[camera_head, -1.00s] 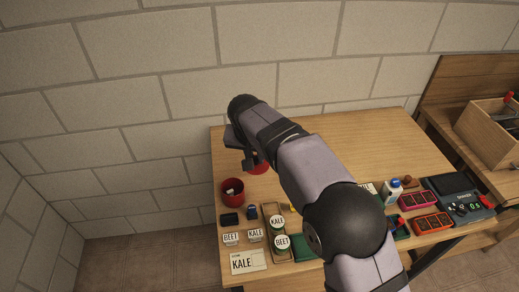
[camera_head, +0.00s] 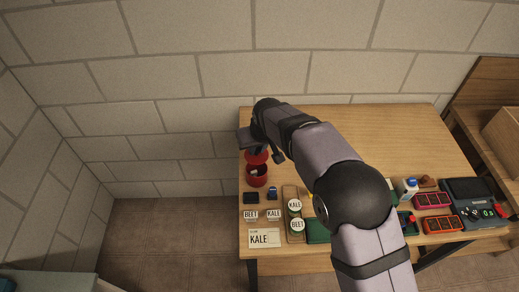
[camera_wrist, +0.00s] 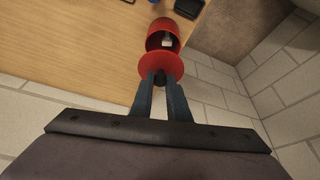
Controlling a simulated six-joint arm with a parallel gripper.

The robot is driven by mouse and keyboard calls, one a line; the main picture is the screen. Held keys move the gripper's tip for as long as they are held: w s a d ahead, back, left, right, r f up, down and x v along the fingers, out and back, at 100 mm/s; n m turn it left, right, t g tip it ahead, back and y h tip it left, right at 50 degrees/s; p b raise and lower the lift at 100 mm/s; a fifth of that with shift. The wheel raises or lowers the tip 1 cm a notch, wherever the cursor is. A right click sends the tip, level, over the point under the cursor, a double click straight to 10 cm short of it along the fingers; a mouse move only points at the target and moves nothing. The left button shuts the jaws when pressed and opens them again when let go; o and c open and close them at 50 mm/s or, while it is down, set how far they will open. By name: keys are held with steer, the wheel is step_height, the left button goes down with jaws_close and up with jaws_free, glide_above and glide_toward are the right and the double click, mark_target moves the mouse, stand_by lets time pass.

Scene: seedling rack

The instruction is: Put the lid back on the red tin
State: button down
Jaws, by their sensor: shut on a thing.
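The red tin (camera_head: 256,179) stands upright near the left edge of the table, with its mouth uncovered and something whitish inside. It also shows in the wrist view (camera_wrist: 157,27). My gripper (camera_wrist: 160,82) is shut on the dark knob of the red lid (camera_wrist: 150,67). The lid is held close to the tin and covers part of it in the wrist view. In the head view the lid (camera_head: 258,157) is just behind and above the tin's mouth, partly hidden by my gripper. I cannot tell whether lid and rim touch.
Small BEET and KALE labelled pots (camera_head: 251,215), a tray with round-topped jars (camera_head: 294,206) and a KALE card (camera_head: 264,238) stand in front of the tin. A dark box (camera_head: 251,198) is close by. The back of the table (camera_head: 390,130) is clear.

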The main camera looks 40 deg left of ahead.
mark_target(258, 158)
steer(key=shift+f, duration=0.2)
steer(key=shift+f+b, duration=2.1)
steer(key=shift+f, duration=0.9)
steer(key=shift+f, duration=0.15)
stand_by(0.3)
stand_by(0.4)
steer(key=c, duration=1.6)
jaws_free()
steer(key=shift+o, duration=0.6)
steer(key=o, duration=0.4)
steer(key=shift+c, duration=0.2)
